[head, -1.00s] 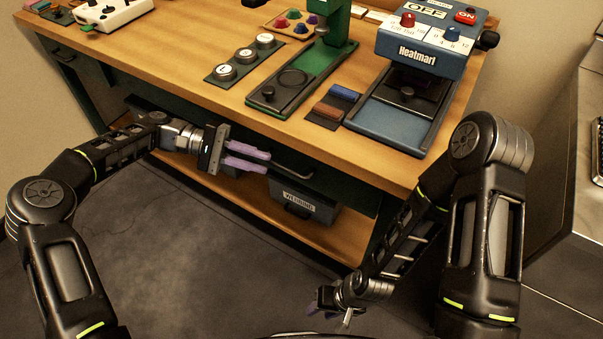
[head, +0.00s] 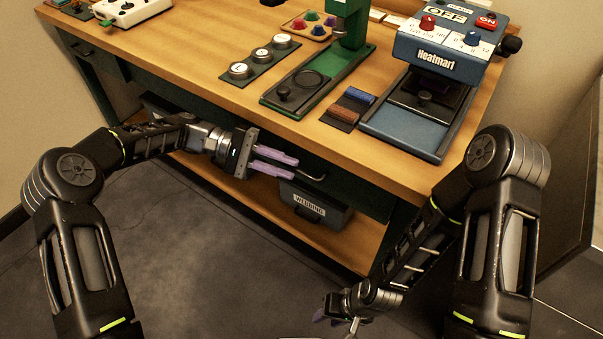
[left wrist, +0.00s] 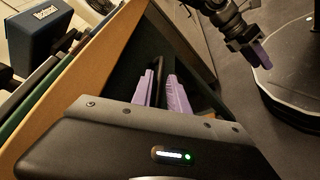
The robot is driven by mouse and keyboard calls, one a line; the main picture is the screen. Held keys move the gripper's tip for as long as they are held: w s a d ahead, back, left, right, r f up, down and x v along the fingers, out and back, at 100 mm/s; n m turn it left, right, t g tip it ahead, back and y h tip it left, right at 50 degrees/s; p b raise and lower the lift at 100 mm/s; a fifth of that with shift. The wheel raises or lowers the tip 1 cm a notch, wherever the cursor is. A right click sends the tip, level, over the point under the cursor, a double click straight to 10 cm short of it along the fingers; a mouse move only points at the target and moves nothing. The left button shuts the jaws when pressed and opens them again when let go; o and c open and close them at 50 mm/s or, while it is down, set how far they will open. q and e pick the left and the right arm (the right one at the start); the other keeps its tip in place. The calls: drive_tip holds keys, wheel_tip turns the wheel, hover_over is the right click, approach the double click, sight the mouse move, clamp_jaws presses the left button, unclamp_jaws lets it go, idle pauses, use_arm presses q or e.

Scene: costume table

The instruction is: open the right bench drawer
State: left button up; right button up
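The right bench drawer (head: 345,187) is a dark green front under the wooden top, and it looks closed. Its dark bar handle (head: 316,177) sticks out to the right of my left gripper (head: 275,161). My left gripper's two purple fingers are apart. In the left wrist view, a dark bar (left wrist: 159,72) shows between these fingers (left wrist: 161,88), with no clear sign of a grip on it. My right gripper (head: 334,309) hangs low near the floor, away from the bench. Its fingers are too small and turned to judge.
A grey "WEBBING" bin (head: 316,209) stands on the lower shelf (head: 270,206) below the drawer. On the bench top (head: 215,62) are a blue heat press (head: 410,115), a green press (head: 315,80) and several buttons. Grey floor (head: 190,250) is clear in front.

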sight(295, 170)
use_arm(q)
drive_tip(key=shift+x, duration=2.15)
drive_tip(key=shift+s, duration=0.1)
drive_tip(key=shift+c, duration=0.4)
clamp_jaws()
